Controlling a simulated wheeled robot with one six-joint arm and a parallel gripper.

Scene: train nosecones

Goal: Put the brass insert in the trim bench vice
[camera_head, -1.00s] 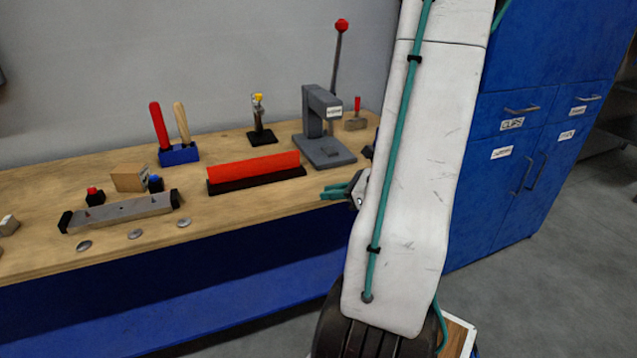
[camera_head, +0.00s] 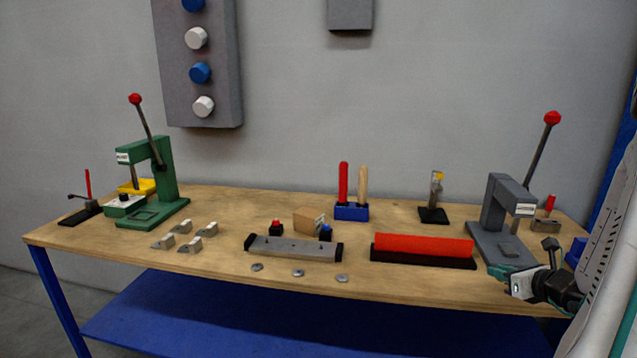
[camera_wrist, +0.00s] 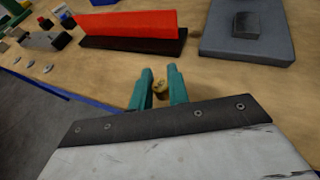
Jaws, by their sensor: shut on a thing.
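My gripper (camera_head: 510,272) is at the right front of the wooden bench, just in front of the grey press. In the wrist view its teal fingers (camera_wrist: 160,74) are shut on a small, round brass insert (camera_wrist: 161,88), partly hidden between them. They hold it over the bench near the front edge. No vice label is readable. A small grey block with a red handle (camera_head: 546,223) stands behind the grey press, and a dark-based fixture with a red upright (camera_head: 84,208) is at the far left end. I cannot tell which is the trim bench vice.
The grey lever press (camera_head: 503,215) and a red bar on a black base (camera_head: 423,248) are close to my gripper. A green press (camera_head: 153,185), several small metal blocks (camera_head: 197,238) and a grey rail fixture (camera_head: 293,249) stand further left. Bare bench top (camera_head: 240,210) lies between them.

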